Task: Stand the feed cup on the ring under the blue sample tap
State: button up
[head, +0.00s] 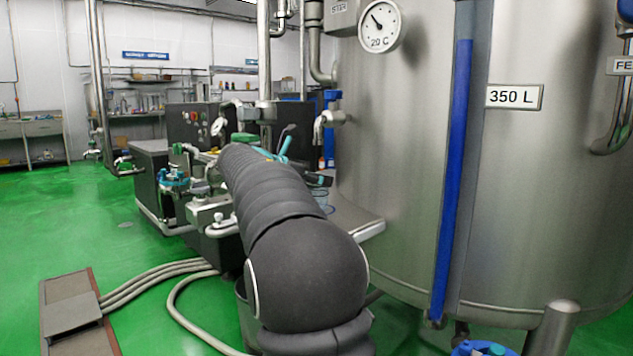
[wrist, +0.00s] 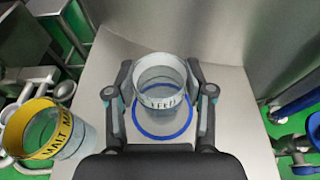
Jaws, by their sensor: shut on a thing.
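The feed cup (wrist: 162,102) is a clear cup with a pale band and dark lettering, upright between the two fingers of my gripper (wrist: 163,97) in the wrist view. My gripper is shut on it. The blue ring (wrist: 160,138) lies on a steel shelf (wrist: 226,140), its near arc showing below the cup and its far part hidden behind it. I cannot tell whether the cup touches the shelf. In the head view the blue-handled sample tap (head: 331,96) sticks out of the tank wall above the shelf. My arm hides most of the gripper there.
A clear cup with a yellow band reading MALT (wrist: 42,128) stands left of my gripper in the wrist view. The large steel tank (head: 410,170) rises right behind the shelf. Hoses (head: 160,275) lie on the green floor at the left.

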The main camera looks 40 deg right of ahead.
jog(key=o, duration=1.2)
jog(key=shift+f, duration=0.1)
jog(key=shift+a+r, duration=0.2)
jog(key=shift+a, duration=0.05)
jog(key=p+v, duration=0.1)
jog(key=v, duration=1)
jog(key=shift+s+a+p, duration=0.1)
jog(key=shift+a+p, duration=0.2)
